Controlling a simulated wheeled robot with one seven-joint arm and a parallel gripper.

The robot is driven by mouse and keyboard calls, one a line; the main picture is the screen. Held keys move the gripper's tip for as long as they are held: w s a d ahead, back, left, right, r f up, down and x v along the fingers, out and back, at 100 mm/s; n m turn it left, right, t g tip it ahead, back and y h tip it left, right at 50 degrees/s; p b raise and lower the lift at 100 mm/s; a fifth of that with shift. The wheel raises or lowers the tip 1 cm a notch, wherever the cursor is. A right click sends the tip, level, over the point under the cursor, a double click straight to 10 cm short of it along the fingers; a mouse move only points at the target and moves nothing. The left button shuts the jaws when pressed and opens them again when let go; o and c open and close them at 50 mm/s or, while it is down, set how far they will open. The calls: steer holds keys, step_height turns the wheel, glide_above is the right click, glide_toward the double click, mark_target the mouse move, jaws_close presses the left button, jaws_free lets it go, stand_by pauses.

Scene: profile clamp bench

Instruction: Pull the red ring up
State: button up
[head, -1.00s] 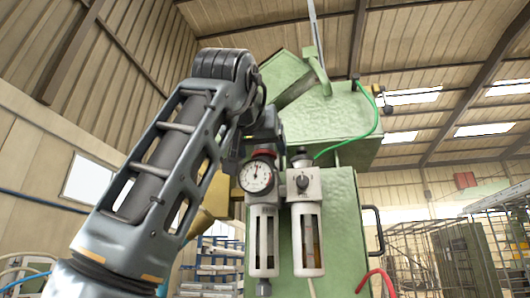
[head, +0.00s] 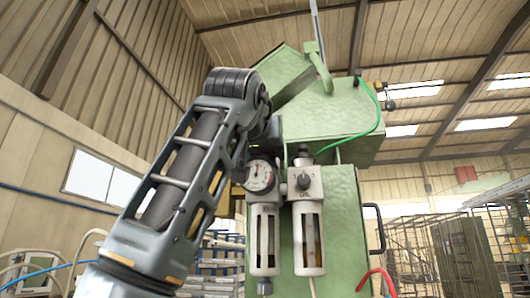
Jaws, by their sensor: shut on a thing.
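A filter-regulator unit with a round white pressure gauge (head: 261,176) is mounted on the front of the green machine. The red ring at the top of the regulator, above the gauge, is now hidden behind my wrist and gripper. My gripper (head: 263,149) is at the top of the regulator, shut on the ring; its fingers are mostly hidden by my own arm. Part of the gauge's left side is covered by my arm. I cannot tell whether the ring sits up or down.
A lubricator with a black knob (head: 303,180) stands close on the right of the regulator. Two clear-windowed bowls hang below. A green hose (head: 371,127) curves above. The green machine (head: 344,225) blocks the space behind.

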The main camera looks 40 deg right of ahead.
steer(key=c, duration=0.7)
steer(key=shift+r, duration=0.45)
steer(key=shift+c, duration=0.3)
steer(key=o, duration=1.5)
steer(key=shift+c, duration=0.2)
steer(key=b+v, duration=0.2)
steer(key=v, duration=0.5)
steer(key=shift+s+a, duration=0.25)
steer(key=shift+a, duration=0.1)
